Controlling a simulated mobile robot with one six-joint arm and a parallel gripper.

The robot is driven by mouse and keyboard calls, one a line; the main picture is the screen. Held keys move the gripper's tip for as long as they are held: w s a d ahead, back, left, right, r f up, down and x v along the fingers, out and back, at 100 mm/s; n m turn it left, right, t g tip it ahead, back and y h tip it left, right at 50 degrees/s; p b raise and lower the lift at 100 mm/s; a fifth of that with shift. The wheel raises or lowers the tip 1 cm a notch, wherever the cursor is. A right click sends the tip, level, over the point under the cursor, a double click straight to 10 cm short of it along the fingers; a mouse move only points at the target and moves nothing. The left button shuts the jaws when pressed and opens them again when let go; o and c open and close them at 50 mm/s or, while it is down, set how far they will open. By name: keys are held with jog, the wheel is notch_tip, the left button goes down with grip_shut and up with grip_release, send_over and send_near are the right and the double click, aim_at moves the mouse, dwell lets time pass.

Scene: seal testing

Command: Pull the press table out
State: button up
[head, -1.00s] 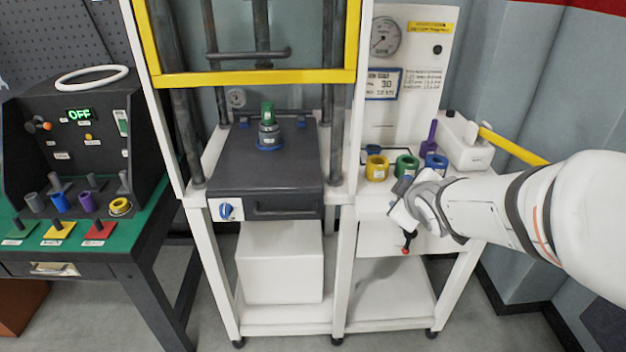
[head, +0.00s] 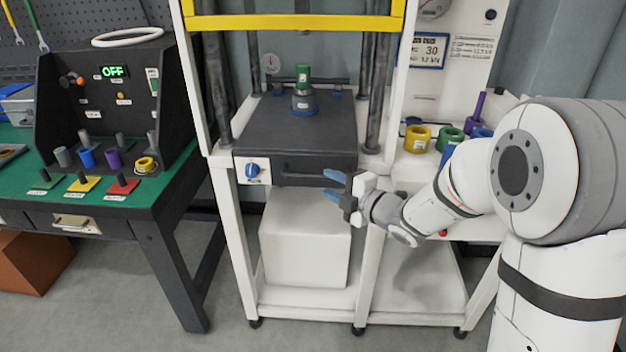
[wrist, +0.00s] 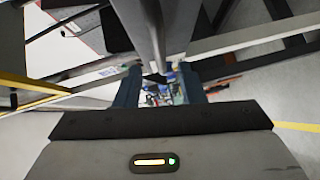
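The press table (head: 270,135) is a dark grey slab inside the press frame, with a front face and a dark handle bar (head: 312,179) along it. A grey fixture with a blue base (head: 304,103) and a green cylinder (head: 303,75) stands on top. My gripper (head: 331,186) is just in front of the right part of the table's front face, pointing left, near the handle. Its two blue fingers are apart with nothing seen between them.
A blue knob (head: 252,170) on a white plate sits left of the handle. A yellow guard bar (head: 290,22) crosses above. A white box (head: 303,240) stands below the table. Coloured rings, including a yellow one (head: 417,138), are to the right. A green bench (head: 150,185) stands left.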

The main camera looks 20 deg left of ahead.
aim_at(317, 178)
jog(key=x, duration=0.6)
jog(key=shift+w+a, duration=0.2)
jog(key=shift+a, duration=0.1)
jog(key=shift+c, duration=0.5)
grip_shut()
